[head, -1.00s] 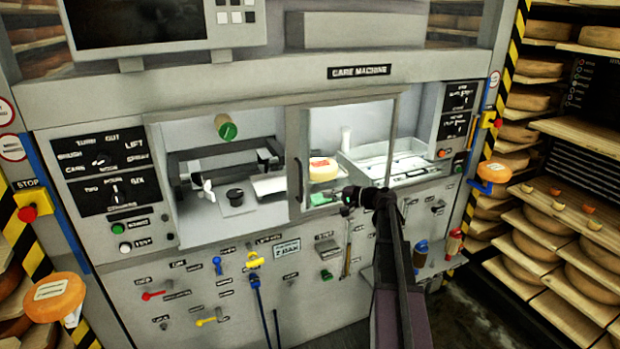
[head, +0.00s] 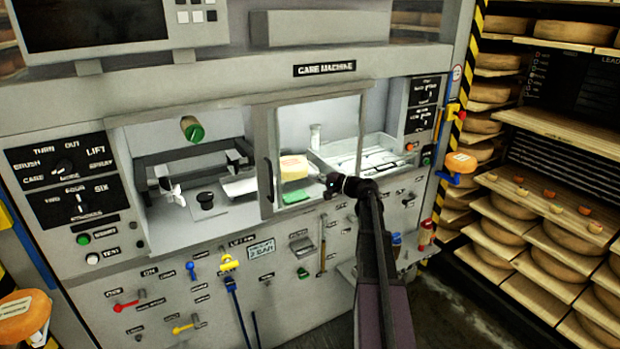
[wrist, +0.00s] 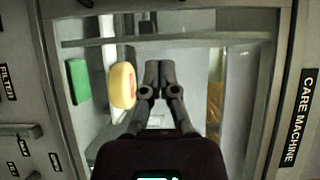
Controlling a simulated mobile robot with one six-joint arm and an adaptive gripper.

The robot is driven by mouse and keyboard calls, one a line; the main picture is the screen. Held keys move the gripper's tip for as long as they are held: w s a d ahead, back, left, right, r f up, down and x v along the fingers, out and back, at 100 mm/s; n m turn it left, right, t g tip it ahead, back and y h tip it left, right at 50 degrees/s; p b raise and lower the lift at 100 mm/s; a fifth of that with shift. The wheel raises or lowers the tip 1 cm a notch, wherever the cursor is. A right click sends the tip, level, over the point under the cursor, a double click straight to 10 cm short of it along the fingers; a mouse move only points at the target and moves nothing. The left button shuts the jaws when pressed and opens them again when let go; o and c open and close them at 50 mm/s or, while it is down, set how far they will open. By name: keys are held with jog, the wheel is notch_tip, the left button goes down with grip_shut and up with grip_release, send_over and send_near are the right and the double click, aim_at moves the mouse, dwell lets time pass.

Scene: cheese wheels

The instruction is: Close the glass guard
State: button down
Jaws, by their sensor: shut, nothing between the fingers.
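The glass guard (head: 263,150) is a clear pane in a grey frame on the care machine. It covers the right part of the machine's opening, while the left part is uncovered. Its dark upright handle (head: 269,181) is on the frame's left side; it also shows near the top of the wrist view (wrist: 147,27). My gripper (head: 329,187) is in front of the pane's lower right part, to the right of the handle and apart from it. In the wrist view its fingers (wrist: 158,66) are together and empty. I cannot tell whether they touch the glass.
A yellow cheese (head: 293,167) and a green block (head: 293,196) sit behind the pane. A green-ended roller (head: 192,129) and a black knob (head: 205,200) are in the uncovered left part. Coloured levers and tools line the lower panel. Cheese shelves (head: 560,215) stand at the right.

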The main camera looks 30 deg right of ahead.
aim_at(281, 173)
jog(key=shift+s+a+x, duration=0.25)
jog(key=shift+a+x, duration=0.1)
jog(key=shift+x, duration=1.55)
jog(key=shift+s+a+x, duration=0.25)
jog(key=shift+a+x, duration=0.15)
jog(key=shift+x, duration=1.5)
jog(key=shift+s+a+x, duration=0.3)
jog(key=shift+a+x, duration=0.05)
jog(key=shift+x, duration=1.55)
